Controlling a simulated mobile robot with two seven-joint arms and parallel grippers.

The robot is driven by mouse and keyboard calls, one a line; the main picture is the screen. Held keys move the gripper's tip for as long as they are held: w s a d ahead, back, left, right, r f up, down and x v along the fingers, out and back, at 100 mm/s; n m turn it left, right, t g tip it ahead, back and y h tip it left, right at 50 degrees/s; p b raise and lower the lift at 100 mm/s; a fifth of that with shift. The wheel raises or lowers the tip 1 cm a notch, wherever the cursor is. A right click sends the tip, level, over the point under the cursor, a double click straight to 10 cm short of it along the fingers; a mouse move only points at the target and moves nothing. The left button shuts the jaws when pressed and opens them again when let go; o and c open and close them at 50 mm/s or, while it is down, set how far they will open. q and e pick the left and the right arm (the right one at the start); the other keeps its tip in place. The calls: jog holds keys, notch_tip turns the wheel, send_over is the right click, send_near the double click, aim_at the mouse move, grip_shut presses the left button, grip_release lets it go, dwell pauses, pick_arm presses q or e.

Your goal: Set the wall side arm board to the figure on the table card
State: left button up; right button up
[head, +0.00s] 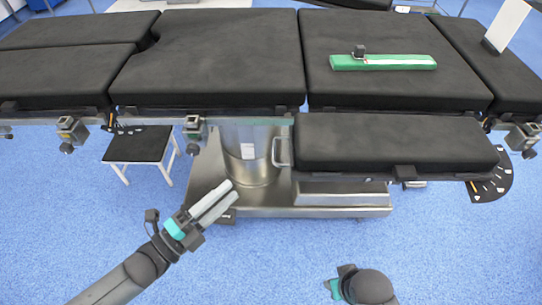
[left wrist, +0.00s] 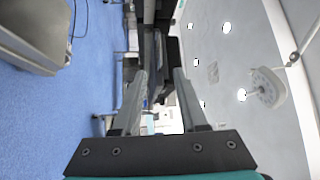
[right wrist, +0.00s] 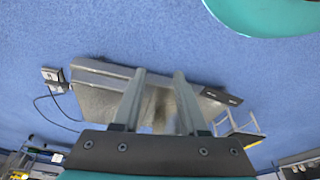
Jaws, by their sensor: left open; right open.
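A black-padded arm board (head: 395,142) lies along the near side of the operating table, with a metal handle (head: 281,152) at its left end. A dark dial plate with white marks (head: 491,180) is under its right end. A second board (head: 352,3) and dial (head: 416,9) show at the far side, mostly cut off. I cannot tell which board is the wall side one. A white card (head: 507,24) stands on the right pad; its figure is not readable. My left gripper (head: 227,192) is open and empty, left of the near board. My right gripper (right wrist: 158,72) is open and empty.
A green bar with a black block (head: 395,62) lies on the table pad. Rail clamps (head: 71,131) line the near edge. A step stool (head: 138,144) and the steel column (head: 250,150) stand below. The blue floor in front is clear.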

aim_at(274, 151)
pick_arm(q)
jog(key=shift+b+x, duration=2)
jog(key=shift+x, duration=5.5)
pick_arm(e)
notch_tip(274, 151, up, 8)
jog(key=w+t, duration=0.1)
jog(key=w, duration=0.1)
jog(key=shift+a+r, duration=0.15)
jog(key=shift+r, duration=0.05)
pick_arm(q)
jog(key=shift+a+f, duration=0.1)
grip_shut()
